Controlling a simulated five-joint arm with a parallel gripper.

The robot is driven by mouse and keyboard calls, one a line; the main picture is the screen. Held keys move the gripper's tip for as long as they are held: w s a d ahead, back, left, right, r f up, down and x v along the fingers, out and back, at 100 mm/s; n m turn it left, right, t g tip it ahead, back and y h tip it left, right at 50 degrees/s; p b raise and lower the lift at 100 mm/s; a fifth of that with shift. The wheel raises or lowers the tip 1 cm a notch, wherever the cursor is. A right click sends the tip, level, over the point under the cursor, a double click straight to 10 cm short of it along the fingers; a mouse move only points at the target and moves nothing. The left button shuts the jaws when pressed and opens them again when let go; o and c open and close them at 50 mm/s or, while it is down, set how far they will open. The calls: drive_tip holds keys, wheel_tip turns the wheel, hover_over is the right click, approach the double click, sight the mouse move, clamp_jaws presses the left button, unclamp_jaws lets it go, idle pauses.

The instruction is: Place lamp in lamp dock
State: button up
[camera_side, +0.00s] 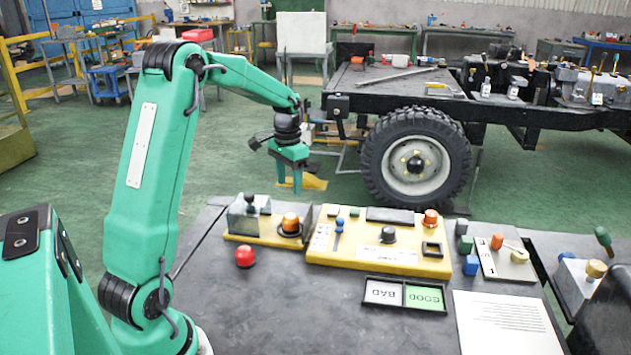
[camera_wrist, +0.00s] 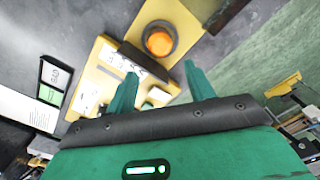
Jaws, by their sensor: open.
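An orange lamp (camera_side: 290,222) sits upright in a dark round dock (camera_side: 289,233) on a yellow base at the back of the table. In the wrist view the orange lamp (camera_wrist: 159,41) shows inside the dark ring of the dock (camera_wrist: 147,58), on the yellow plate. My gripper (camera_side: 291,180) hangs above and behind the yellow base, pointing down. In the wrist view, my gripper's (camera_wrist: 160,76) two green fingers are spread, with nothing between them. The lamp shows just beyond the fingertips and is not touched.
A yellow panel (camera_side: 375,255) with a knob, switches and an orange-red part (camera_side: 431,218) stands right of the lamp base. A red round button (camera_side: 245,257) is in front. A BAD/GOOD tray (camera_side: 404,308) and paper sheet (camera_side: 507,322) lie nearer. The table's front left is clear.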

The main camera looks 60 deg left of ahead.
drive_tip(key=shift+d+r, duration=0.1)
drive_tip(key=s+d+r+t, duration=0.1)
drive_tip(key=s+d+r, duration=0.2)
drive_tip(key=d+r, duration=0.3)
drive_tip(key=s+d+r+t, duration=0.2)
drive_tip(key=s+d+r, duration=0.2)
drive_tip(key=d, duration=0.4)
drive_tip(key=s+d+m+t, duration=0.1)
drive_tip(key=s+d+t, duration=0.1)
drive_tip(key=s+d, duration=0.8)
drive_tip(key=shift+s+t, duration=0.3)
drive_tip(key=shift+s, duration=0.35)
drive_tip(key=shift+d+f, duration=0.1)
drive_tip(key=shift+c, duration=0.5)
drive_tip(key=shift+w, duration=0.1)
